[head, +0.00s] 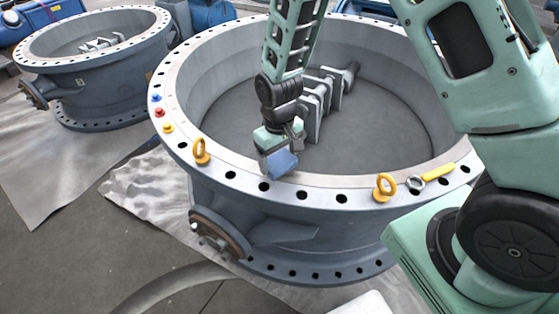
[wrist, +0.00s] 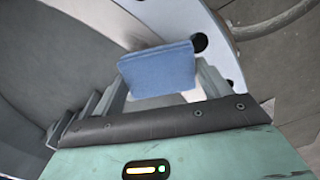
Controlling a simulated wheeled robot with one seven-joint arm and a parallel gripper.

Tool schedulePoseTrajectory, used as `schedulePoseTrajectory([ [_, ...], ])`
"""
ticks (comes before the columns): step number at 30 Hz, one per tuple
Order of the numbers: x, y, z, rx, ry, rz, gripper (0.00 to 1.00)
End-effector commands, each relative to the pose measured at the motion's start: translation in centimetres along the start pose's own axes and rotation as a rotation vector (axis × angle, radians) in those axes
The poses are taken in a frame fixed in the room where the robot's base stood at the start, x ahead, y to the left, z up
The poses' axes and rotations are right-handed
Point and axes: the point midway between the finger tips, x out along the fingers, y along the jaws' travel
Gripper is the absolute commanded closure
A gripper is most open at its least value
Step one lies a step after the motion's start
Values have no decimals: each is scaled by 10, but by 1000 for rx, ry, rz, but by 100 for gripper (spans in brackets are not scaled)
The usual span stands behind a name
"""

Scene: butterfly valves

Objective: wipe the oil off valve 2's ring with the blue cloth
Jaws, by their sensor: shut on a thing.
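A large grey valve (head: 365,238) stands in the middle of the head view with its round opening facing up. Its pale inner ring (head: 215,170) runs inside the bolt holes; I see no number on the valve. My gripper (head: 280,150) is shut on the folded blue cloth (head: 281,164) at the ring's near side. In the wrist view my gripper (wrist: 163,88) holds the cloth (wrist: 157,70) over the pale ring (wrist: 115,25). I cannot tell whether the cloth touches the ring. I cannot make out oil, and the cloth covers part of the ring.
Yellow eyebolts (head: 201,152) (head: 385,188), a yellow-handled tool (head: 438,172), a metal nut (head: 415,184) and small coloured caps (head: 158,112) sit on the flange. The valve disc's stepped ribs (head: 325,95) rise inside. A second valve (head: 95,75) stands at the left back.

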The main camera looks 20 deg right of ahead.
Motion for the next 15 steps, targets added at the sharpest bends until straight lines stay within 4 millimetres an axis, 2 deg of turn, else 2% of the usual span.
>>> schedulePoseTrajectory([
  [15, -50, 6, -8, 1, -3, 0, 45],
])
